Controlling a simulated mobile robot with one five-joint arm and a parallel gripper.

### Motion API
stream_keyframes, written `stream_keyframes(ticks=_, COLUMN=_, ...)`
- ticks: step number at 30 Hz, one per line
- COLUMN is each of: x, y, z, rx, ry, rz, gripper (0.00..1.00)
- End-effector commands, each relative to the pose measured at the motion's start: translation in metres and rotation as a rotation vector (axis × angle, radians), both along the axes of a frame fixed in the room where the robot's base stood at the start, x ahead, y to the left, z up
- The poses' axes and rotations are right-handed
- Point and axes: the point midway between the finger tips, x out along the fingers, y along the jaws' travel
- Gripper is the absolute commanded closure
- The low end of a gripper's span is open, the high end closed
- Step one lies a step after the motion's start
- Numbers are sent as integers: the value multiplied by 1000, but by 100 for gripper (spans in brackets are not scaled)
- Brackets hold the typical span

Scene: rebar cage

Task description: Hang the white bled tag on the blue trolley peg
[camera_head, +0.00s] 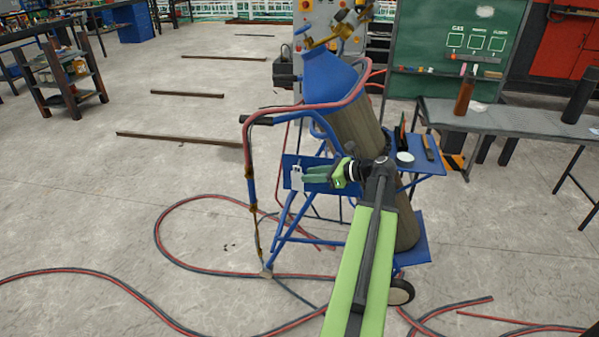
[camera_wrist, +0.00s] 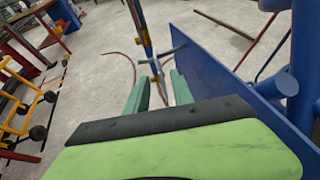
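The white tag (camera_head: 297,179) hangs upright in the head view, just left of my fingertips and in front of the trolley's blue panel (camera_head: 290,163). My gripper (camera_head: 309,174) points left along this panel. In the wrist view, its two green fingers (camera_wrist: 157,88) stand apart with a gap between them. The tag is hard to pick out in the wrist view. I cannot tell clearly whether its hole is around the peg.
The blue trolley carries a large cylinder (camera_head: 357,125) and a side shelf (camera_head: 425,165) with small items. Red and dark hoses (camera_head: 180,262) loop over the floor. A grey bench (camera_head: 500,120) stands at the right. Floor at the left is mostly open, with several bars lying on it.

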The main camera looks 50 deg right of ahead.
Motion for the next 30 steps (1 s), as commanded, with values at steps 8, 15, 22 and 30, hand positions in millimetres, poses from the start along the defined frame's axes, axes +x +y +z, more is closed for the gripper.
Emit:
stream_keyframes(ticks=8, x=-68, y=-22, z=35, rx=0, ry=0, rz=-3, gripper=71)
stream_keyframes(ticks=15, x=-97, y=-31, z=44, rx=0, ry=0, rz=1, gripper=71)
stream_keyframes(ticks=22, x=-100, y=-31, z=44, rx=-1, ry=0, rz=1, gripper=71)
stream_keyframes(ticks=30, x=-73, y=-4, z=33, rx=-73, ry=28, rz=91, gripper=71)
